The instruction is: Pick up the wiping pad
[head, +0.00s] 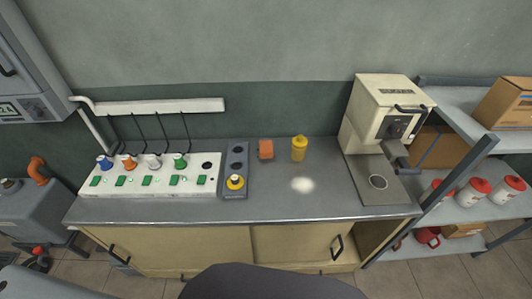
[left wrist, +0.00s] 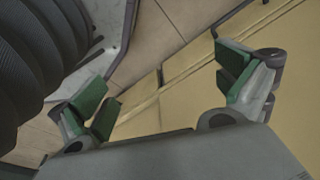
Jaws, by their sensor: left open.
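An orange-red block (head: 265,149), which looks like the wiping pad, lies on the grey counter (head: 275,208) toward the back wall. It is just left of a yellow bottle (head: 299,149), with a small gap between them. A pale white patch (head: 302,185) is on the counter in front of the bottle. In the left wrist view my left gripper (left wrist: 165,85) is open and empty, its green-padded fingers wide apart. Beige cabinet panels and floor tiles are behind it; the pad is not in that view. My right gripper is in neither view.
A white panel (head: 150,186) with green switches and coloured knobs stands at the counter's left, with a grey holder (head: 235,170) beside it. A cream press (head: 380,115) stands at the right. Shelves (head: 470,207) hold red-lidded jars. The middle front counter is clear.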

